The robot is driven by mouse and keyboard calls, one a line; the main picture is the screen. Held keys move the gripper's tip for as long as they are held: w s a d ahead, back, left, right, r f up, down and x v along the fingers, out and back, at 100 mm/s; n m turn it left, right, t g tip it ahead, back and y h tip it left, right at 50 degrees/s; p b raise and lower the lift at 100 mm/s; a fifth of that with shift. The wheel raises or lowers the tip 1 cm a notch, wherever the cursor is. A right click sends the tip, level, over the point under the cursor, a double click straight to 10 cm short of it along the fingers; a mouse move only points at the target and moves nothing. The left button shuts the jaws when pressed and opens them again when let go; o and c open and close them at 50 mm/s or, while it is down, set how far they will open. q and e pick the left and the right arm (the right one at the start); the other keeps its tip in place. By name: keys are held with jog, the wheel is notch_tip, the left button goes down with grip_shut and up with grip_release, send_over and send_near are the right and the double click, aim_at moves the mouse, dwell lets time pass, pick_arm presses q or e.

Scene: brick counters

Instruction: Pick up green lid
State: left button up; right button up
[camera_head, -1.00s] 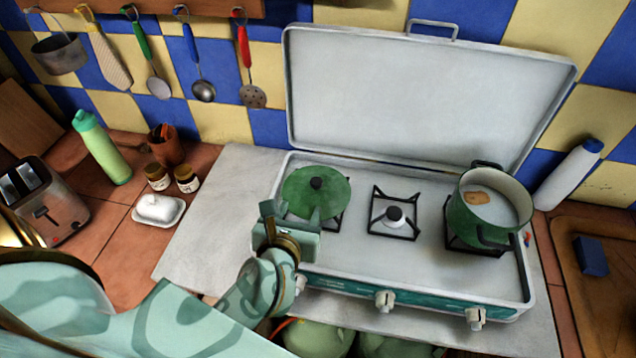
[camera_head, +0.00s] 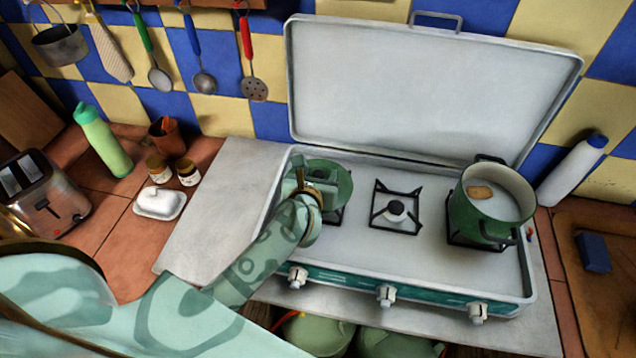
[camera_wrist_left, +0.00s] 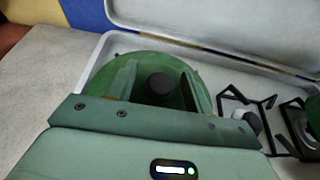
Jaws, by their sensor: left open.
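The green lid (camera_head: 340,178) lies on the left burner of the camping stove. In the left wrist view the lid (camera_wrist_left: 150,65) shows its round black knob (camera_wrist_left: 160,83). My left gripper (camera_head: 322,178) is over the lid and hides much of it in the head view, the knob included. In the left wrist view the left gripper (camera_wrist_left: 160,90) is open, with one finger on each side of the knob. I cannot tell how far the fingertips are above the lid. My right gripper is not in view.
The stove (camera_head: 405,270) has a raised cover (camera_head: 420,90) behind it. The middle burner (camera_head: 395,207) is bare. A green pot (camera_head: 475,222) stands on the right burner. A white butter dish (camera_head: 160,203) and a toaster (camera_head: 45,195) stand to the left.

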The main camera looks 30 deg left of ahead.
pick_arm(q)
grip_shut()
